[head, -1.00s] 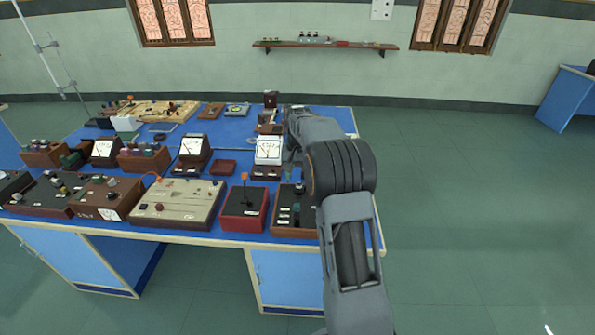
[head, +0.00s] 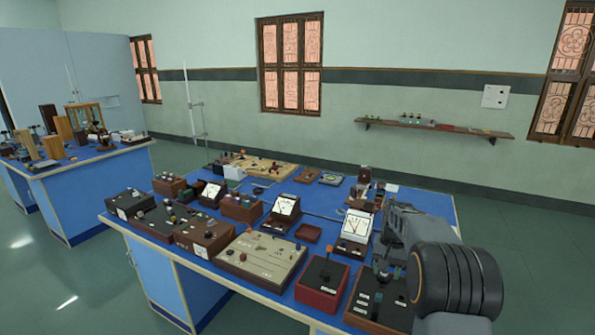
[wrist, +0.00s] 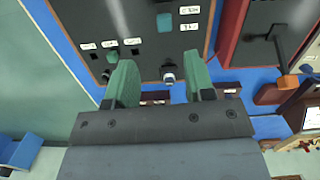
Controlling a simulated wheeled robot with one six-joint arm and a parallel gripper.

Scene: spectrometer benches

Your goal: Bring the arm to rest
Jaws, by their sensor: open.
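My gripper shows in the wrist view (wrist: 160,85) with two green fingers apart and nothing between them. In that view it hangs over a black-topped control box (wrist: 145,25) with white labels and knobs. A silver-and-black knob (wrist: 168,76) lies beyond the gap between the fingers; I cannot tell how far below. In the head view my arm reaches over the right end of the blue bench (head: 430,195), and the arm hides the gripper's fingers. The same control box (head: 378,300) shows beside my arm at the bench's front right.
A red box with a lever (head: 322,283), a beige panel (head: 260,262) and several meters crowd the bench. Another bench (head: 85,165) stands at the far left. A wall shelf (head: 435,127) hangs behind. Green floor is open to the right of the bench.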

